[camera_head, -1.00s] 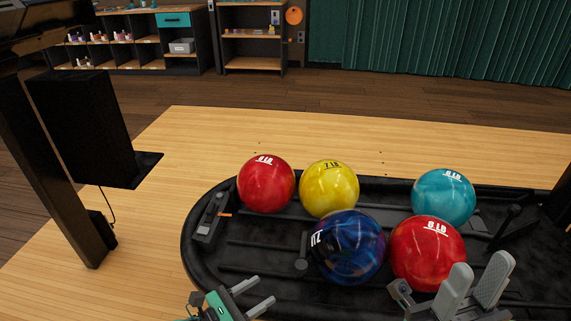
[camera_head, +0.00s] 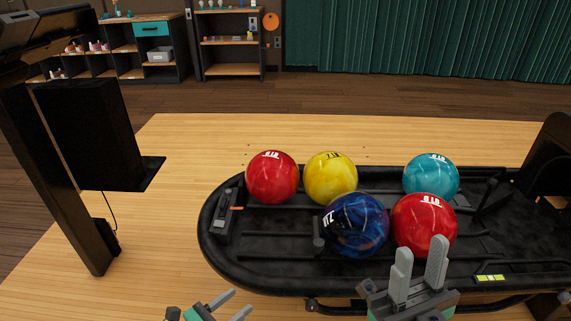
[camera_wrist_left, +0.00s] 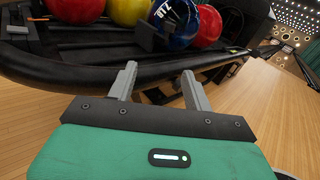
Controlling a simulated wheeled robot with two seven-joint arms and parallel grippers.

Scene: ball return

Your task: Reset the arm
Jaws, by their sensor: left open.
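My left gripper (camera_head: 232,304) is open and empty at the bottom of the head view, in front of the ball return's near rim. It also shows in the left wrist view (camera_wrist_left: 160,85), fingers apart with nothing between them. My right gripper (camera_head: 420,268) is in front of the ball return, right of my left one, with its two fingers upright and apart. No ball is between its fingers. The black ball return (camera_head: 275,270) holds a red ball (camera_head: 272,178), a yellow ball (camera_head: 330,180), a dark blue ball (camera_head: 357,226), another red ball (camera_head: 424,226) and a teal ball (camera_head: 431,178).
A black monitor stand (camera_head: 88,140) rises at the left. Shelves (camera_head: 232,42) and a green curtain (camera_head: 420,38) stand at the back. The ball return's dark hood (camera_head: 550,160) is at the right edge.

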